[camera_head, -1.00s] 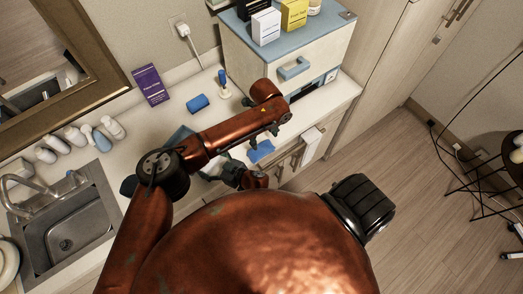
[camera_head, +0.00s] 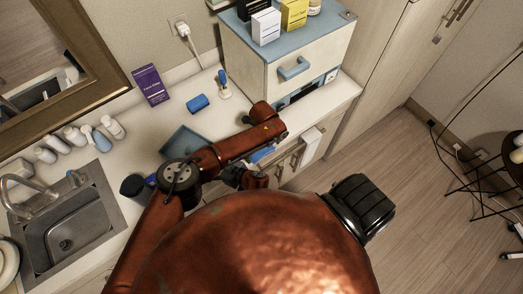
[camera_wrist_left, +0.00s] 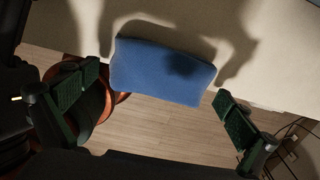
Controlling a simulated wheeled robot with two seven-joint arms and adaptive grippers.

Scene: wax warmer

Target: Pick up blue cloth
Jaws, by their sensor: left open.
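The blue cloth (camera_head: 262,154) lies at the front edge of the counter in the head view, partly hidden behind my left forearm. In the left wrist view the cloth (camera_wrist_left: 160,72) is a flat blue rectangle that reaches over the counter edge, with floor showing below it. My left gripper (camera_wrist_left: 157,86) is open and empty, with one finger to the left of the cloth and one to the right. The cloth lies between the fingers in the picture; I cannot tell the height gap. In the head view the gripper (camera_head: 240,177) is mostly hidden. My right gripper is not in view.
A blue tray (camera_head: 185,142), a blue roll (camera_head: 198,103) and a purple box (camera_head: 150,85) are on the counter. A cabinet with a blue handle (camera_head: 294,69) stands at the back right. A sink (camera_head: 70,220) and several bottles are at the left. A white towel (camera_head: 311,146) hangs in front.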

